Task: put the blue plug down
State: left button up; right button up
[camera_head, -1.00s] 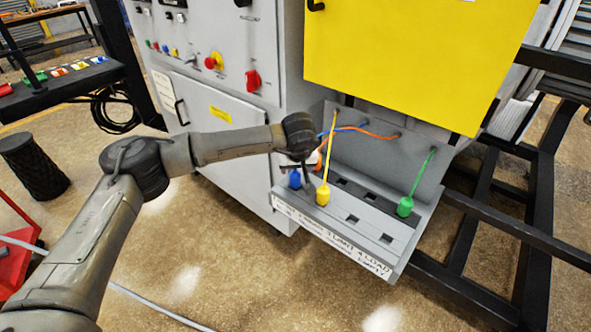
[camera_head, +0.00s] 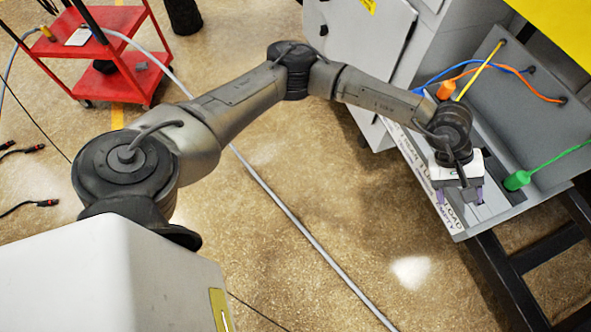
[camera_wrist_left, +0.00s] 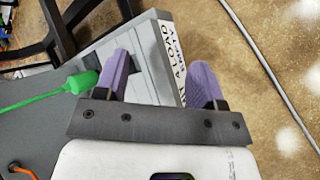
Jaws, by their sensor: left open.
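My left gripper (camera_head: 460,195) is open over the front end of the grey plug tray (camera_head: 512,197). In the left wrist view its two purple fingers (camera_wrist_left: 160,80) stand apart with nothing between them. The blue plug is not visible; in the head view its blue cable (camera_head: 452,72) runs down behind my left wrist. The green plug (camera_head: 517,180) sits to the right of the gripper. It also shows in the left wrist view (camera_wrist_left: 82,82), left of the fingers. An orange plug (camera_head: 446,90) stands behind my wrist. My right gripper is out of view.
A yellow cable (camera_head: 480,70) and a green cable (camera_head: 560,160) rise from the tray area to the grey panel. A dark frame (camera_head: 525,255) stands below right. A red cart (camera_head: 110,55) is at upper left. The floor between is mostly clear.

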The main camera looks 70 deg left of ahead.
pick_arm(q)
jog(key=s+d+r+n+t+h, duration=0.1)
jog(key=s+d+r+n+h, duration=0.1)
jog(key=s+d+n+h, duration=0.3)
jog(key=s+d+r+n+t+h, duration=0.1)
jog(key=s+d+r+n+h, duration=0.3)
jog(key=d, duration=0.4)
jog(key=s+a+f+m+t+y, duration=0.1)
jog(key=a+f+m+t+y, duration=0.55)
jog(key=m, duration=1.05)
jog(key=s+a+f+m+t+y, duration=0.1)
jog(key=a+f+m+t+y, duration=0.3)
jog(key=a+m+y, duration=0.85)
jog(key=s+a+f+n+g+h, duration=0.1)
jog(key=s+f+n+g, duration=0.3)
jog(key=s, duration=0.8)
jog(key=s+a+f+n+g+h, duration=0.1)
jog(key=s+a+f+n+g, duration=0.1)
jog(key=s+f+n+g, duration=0.2)
jog(key=s+f+g, duration=0.3)
jog(key=s+f, duration=0.3)
jog(key=s, duration=0.1)
jog(key=shift+s+g+h, duration=0.3)
jog(key=shift+s+g, duration=0.05)
jog(key=shift+a, duration=0.1)
